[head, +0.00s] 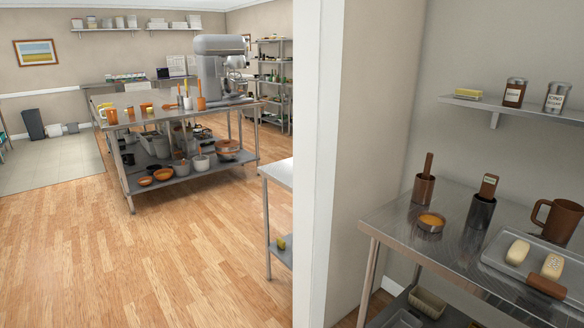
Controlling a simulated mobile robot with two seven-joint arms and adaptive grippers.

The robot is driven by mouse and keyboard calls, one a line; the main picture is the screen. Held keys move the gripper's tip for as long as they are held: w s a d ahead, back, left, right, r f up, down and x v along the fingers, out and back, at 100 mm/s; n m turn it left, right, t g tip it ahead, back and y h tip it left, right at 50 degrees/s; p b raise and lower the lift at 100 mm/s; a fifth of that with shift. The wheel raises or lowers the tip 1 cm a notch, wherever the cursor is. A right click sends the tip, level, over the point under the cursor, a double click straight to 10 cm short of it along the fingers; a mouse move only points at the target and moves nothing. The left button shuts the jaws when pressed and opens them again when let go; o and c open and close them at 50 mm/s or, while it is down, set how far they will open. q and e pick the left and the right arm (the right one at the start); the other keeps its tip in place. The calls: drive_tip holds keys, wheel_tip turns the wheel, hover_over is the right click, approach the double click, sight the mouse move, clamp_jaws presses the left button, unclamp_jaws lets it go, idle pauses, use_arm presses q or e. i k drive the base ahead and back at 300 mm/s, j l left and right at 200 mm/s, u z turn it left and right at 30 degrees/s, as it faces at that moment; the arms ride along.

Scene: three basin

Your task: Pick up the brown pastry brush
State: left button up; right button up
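No object shows clearly as a pastry brush. A brown handle (428,163) stands upright in a brown cup (423,190) on the right metal table (395,222). A brown handle with a pale label (489,185) stands in a dark cup (481,211) beside it. The lower ends of both are hidden in the cups, so I cannot tell whether either is the brush. Orange-brown handles (201,89) also rise from containers on the far metal table (130,100), too small to identify. Neither of my grippers is in view.
A wall edge (318,150) separates the far room from the right table. That table also holds an orange-filled bowl (430,222), a brown mug (559,221) and a tray (500,252). A smaller table (279,173) stands left of the wall. The wooden floor (190,250) is clear.

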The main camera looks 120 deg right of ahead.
sight(426, 176)
drive_tip(key=z, duration=4.95)
drive_tip(key=j+z, duration=0.15)
drive_tip(key=z, duration=0.25)
drive_tip(key=i+j+z, duration=0.1)
drive_tip(key=z, duration=0.25)
drive_tip(key=j+z, duration=0.2)
drive_tip(key=z, duration=0.2)
drive_tip(key=j+z, duration=0.5)
drive_tip(key=j, duration=0.45)
